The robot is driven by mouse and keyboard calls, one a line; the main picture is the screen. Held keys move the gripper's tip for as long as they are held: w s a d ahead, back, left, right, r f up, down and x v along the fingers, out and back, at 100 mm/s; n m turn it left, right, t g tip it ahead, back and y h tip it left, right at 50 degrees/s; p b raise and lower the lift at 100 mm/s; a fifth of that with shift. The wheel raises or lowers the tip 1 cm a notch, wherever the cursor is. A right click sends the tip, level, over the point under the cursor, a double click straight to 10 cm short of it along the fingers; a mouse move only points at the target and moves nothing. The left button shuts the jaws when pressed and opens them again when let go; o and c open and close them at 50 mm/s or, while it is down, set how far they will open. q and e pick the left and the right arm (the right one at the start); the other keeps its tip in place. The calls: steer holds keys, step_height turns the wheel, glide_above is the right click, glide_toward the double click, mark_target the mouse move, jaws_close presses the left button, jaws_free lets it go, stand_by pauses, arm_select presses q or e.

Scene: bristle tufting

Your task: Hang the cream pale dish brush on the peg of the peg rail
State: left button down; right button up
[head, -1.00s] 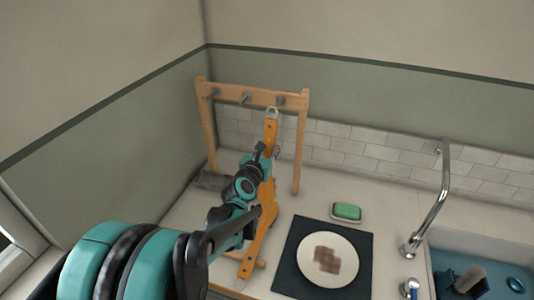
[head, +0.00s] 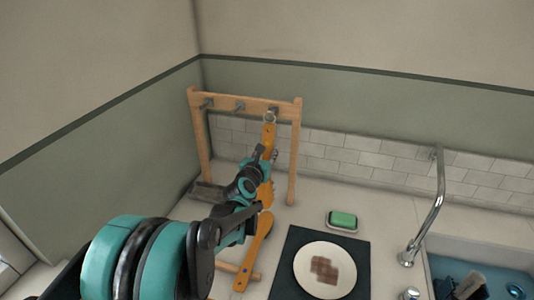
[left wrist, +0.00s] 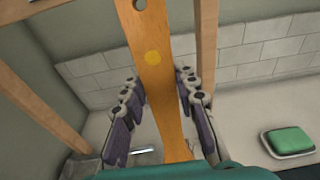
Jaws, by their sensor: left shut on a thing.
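The brush I hold shows orange-brown rather than cream. My left gripper (head: 262,165) is shut on the brush below the ring. In the left wrist view the handle (left wrist: 160,70), with a yellow dot and a hole, runs between the fingers (left wrist: 158,105). My right gripper is not in view.
A similar orange-brown brush (head: 263,230) lies on the counter below my gripper. To the right are a green sponge (head: 343,218) on a dish, a soiled plate (head: 300,270) on a dark mat, a tap (head: 441,190) and a sink. The other pegs look empty.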

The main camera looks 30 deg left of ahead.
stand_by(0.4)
arm_select(q)
steer(key=c, duration=1.1)
jaws_free()
steer(key=shift+s, duration=0.15)
steer(key=p+v, duration=0.2)
steer(key=v, duration=0.4)
steer(key=shift+s, duration=0.3)
steer(key=shift+d+r, duration=0.1)
stand_by(0.5)
